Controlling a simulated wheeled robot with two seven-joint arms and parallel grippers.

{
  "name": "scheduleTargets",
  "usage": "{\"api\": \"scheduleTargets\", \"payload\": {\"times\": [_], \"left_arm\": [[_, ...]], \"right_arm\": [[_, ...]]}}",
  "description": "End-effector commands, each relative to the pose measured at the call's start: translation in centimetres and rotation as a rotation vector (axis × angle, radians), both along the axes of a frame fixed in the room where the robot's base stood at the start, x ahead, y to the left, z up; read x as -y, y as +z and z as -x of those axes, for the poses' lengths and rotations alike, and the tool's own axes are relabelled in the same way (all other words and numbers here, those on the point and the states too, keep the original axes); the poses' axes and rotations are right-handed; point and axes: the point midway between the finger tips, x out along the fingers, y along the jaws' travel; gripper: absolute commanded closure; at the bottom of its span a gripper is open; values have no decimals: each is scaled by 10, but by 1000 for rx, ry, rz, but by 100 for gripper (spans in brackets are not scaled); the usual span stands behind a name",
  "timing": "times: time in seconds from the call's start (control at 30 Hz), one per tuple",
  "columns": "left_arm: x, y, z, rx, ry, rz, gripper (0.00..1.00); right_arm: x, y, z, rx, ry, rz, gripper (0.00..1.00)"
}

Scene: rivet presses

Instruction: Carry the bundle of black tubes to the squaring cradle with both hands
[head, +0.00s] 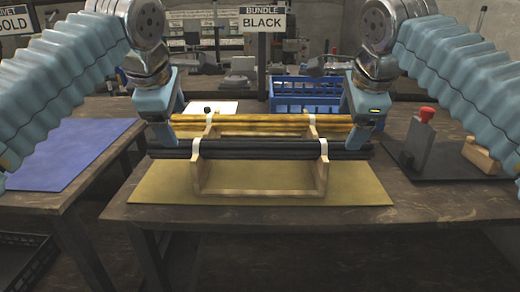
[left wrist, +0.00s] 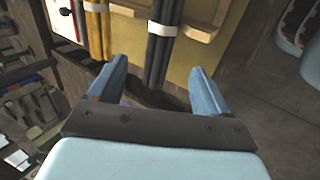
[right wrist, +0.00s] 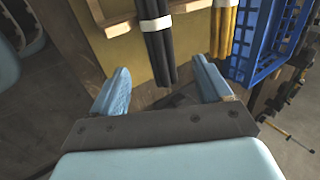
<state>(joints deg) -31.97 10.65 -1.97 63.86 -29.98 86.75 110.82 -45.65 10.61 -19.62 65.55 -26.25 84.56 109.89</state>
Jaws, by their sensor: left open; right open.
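The bundle of black tubes (head: 260,149) lies level across the front of a wooden stand (head: 258,192), with a white band near each end. My left gripper (head: 160,135) is open at the bundle's left end; in the left wrist view the black tube ends (left wrist: 157,60) lie between its spread fingers. My right gripper (head: 366,136) is open at the right end; in the right wrist view those tube ends (right wrist: 160,55) lie between its fingers. Whether the fingers touch the tubes I cannot tell. I cannot tell which thing is the squaring cradle.
A bundle of gold tubes (head: 262,125) lies just behind the black one. The stand is on a yellow mat (head: 165,185). A blue crate (head: 305,88) stands behind. A grey block with a red knob (head: 427,114) is at right. A blue mat (head: 65,150) covers the left table.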

Motion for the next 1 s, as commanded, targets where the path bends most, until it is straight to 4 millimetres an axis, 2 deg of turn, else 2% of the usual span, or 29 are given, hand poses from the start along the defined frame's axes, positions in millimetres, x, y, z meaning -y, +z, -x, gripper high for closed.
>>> {"api": "scheduleTargets", "payload": {"times": [0.2, 0.5, 0.93, 1.0], "left_arm": [[-1, -39, -22, -4, 2, -1, 22], [0, -74, -42, -1, 1, 0, 22], [0, -80, -46, 1, 0, 1, 22], [0, -80, -46, 1, 0, 1, 33]], "right_arm": [[1, -39, -22, -3, -1, 2, 22], [1, -74, -42, -1, 0, 1, 22], [1, -80, -46, 0, 0, 0, 22], [1, -80, -46, 1, 0, 0, 33]]}}
